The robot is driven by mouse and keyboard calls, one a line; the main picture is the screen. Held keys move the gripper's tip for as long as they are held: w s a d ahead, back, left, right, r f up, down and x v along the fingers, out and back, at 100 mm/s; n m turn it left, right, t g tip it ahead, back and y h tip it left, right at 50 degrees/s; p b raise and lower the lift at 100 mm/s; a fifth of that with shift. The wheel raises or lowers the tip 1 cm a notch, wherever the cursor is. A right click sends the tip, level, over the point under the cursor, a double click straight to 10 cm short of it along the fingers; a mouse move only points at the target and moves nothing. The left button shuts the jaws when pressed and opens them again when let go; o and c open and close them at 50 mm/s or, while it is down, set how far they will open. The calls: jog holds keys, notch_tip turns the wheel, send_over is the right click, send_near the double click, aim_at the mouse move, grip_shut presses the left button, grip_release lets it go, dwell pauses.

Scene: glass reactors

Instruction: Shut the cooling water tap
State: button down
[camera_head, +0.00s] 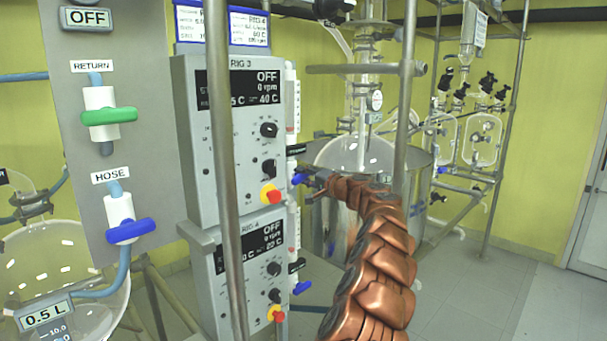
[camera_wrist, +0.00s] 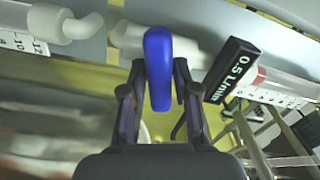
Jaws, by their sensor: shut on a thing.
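The tap at my gripper has a blue handle (camera_wrist: 158,72) on a white body (camera_wrist: 130,38), beside a black "0.5 L/min" tag (camera_wrist: 232,70). My gripper (camera_wrist: 158,90) is shut on this handle, with one finger on each side. In the head view my gripper (camera_head: 308,183) reaches the blue handle (camera_head: 298,179) at the right side of the RIG 3 control box (camera_head: 222,150). The fingers are small and partly hidden there, behind my arm's copper-coloured links.
A RIG 4 box (camera_head: 235,262) sits below, with another blue-handled tap (camera_head: 302,288). A metal post (camera_head: 226,170) stands in front of the boxes. At left, a panel holds a green RETURN tap (camera_head: 108,116) and a blue HOSE tap (camera_head: 130,231). A steel vessel (camera_head: 335,215) stands behind my arm.

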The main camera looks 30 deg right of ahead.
jog(key=shift+m+p, duration=0.6)
jog(key=shift+m, duration=1.1)
jog(key=c, duration=1)
grip_release()
jog(key=shift+f, duration=0.1)
jog(key=shift+s, duration=0.1)
jog(key=v, duration=1.1)
jog(key=shift+s+d, duration=0.2)
jog(key=shift+s, duration=0.2)
